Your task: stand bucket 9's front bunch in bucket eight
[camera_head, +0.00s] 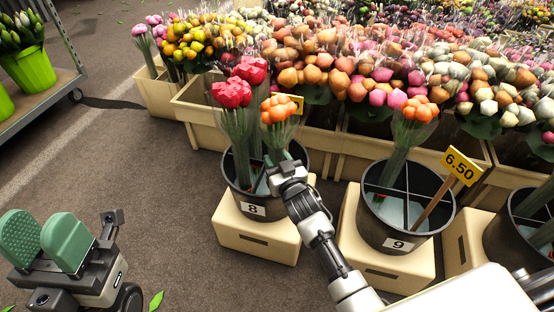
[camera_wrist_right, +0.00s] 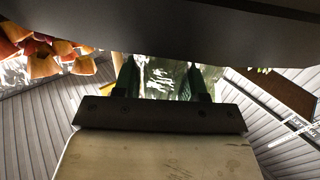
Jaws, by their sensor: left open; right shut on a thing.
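Bucket 8 (camera_head: 238,202), black with a white number label, stands on a cream block and holds red tulip bunches (camera_head: 232,94) at its back left. My right gripper (camera_head: 282,166) is shut on a wrapped orange bunch (camera_head: 278,110), upright at bucket 8. The wrist view shows its green fingers (camera_wrist_right: 165,84) on either side of the clear wrap (camera_wrist_right: 163,75). Whether the stems touch the bucket's floor is hidden. Bucket 9 (camera_head: 372,222) holds another orange bunch (camera_head: 414,112) at its back; its front compartments look empty. My left gripper (camera_head: 48,240) is open and empty, low at the left.
A yellow 6.50 price sign (camera_head: 460,166) on a stick stands in bucket 9. Cream crates (camera_head: 205,112) full of flowers line the back. A trolley (camera_head: 48,98) with green pots is at upper left. The floor left of bucket 8 is clear.

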